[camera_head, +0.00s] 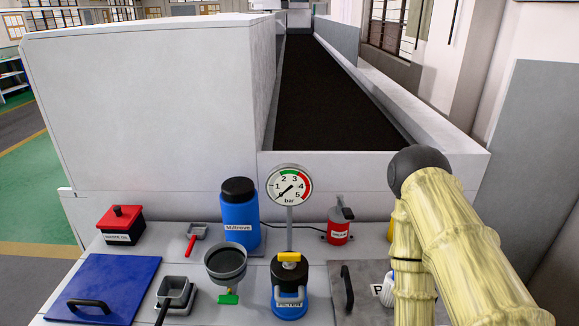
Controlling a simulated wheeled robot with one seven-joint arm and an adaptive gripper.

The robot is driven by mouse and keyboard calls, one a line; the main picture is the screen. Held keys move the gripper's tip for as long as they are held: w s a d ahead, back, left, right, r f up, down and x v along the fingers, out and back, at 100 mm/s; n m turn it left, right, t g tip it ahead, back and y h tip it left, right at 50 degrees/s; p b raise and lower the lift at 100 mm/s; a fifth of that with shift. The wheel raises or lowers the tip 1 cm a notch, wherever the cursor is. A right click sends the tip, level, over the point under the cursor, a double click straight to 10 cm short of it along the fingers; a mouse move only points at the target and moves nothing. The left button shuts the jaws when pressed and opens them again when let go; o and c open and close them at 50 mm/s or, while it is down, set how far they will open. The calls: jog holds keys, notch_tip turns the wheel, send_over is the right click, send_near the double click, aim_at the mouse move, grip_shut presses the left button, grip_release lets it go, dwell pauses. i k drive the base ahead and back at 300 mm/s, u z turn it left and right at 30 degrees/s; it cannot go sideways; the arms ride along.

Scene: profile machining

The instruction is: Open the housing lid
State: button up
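A blue housing labelled FILTER (290,306) stands upright at the front middle of the bench. Its black lid (288,270) is on top, with a yellow handle (289,257) lying across it. The lid looks seated on the housing. A grey bracket-like part (291,298) is on the front of the housing. My arm, in a pale yellow cover, comes in from the lower right, bends at a black joint and runs down to the bottom edge, right of the housing. My gripper is not in view.
A pressure gauge (289,187) stands on a post behind the housing. A funnel (226,262) with a green valve is left. Nearby are a blue container (240,214), red bottle (338,226), grey handled plate (358,285), blue handled panel (112,280), red-topped box (121,222) and grey scoop (176,291).

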aim_at(293, 279)
jog(key=k, duration=0.85)
jog(key=z, duration=0.55)
